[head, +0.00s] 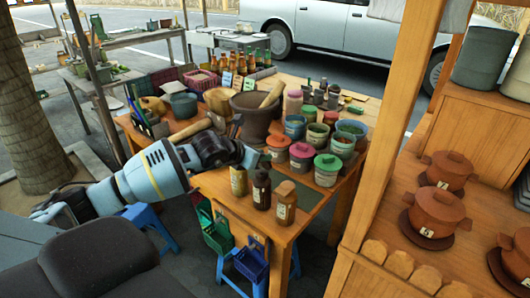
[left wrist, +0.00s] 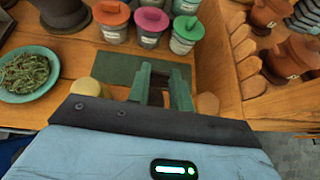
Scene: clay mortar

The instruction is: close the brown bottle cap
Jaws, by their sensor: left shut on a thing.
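A dark brown bottle (head: 261,190) stands upright on the near part of the wooden table, between two other bottles. My left gripper (head: 263,161) is right over its top, pointing down, shut on what appears to be its cap. The cap is hidden by the fingers. I cannot tell how far the cap is turned. My right gripper is not in view.
A tan-topped bottle (head: 285,203) and a yellowish bottle (head: 238,180) stand close on either side. Behind are lidded jars (head: 327,170) and a dark mortar (head: 256,117). A wooden post (head: 390,130) rises at the right. A plate of herbs (left wrist: 28,74) lies at left.

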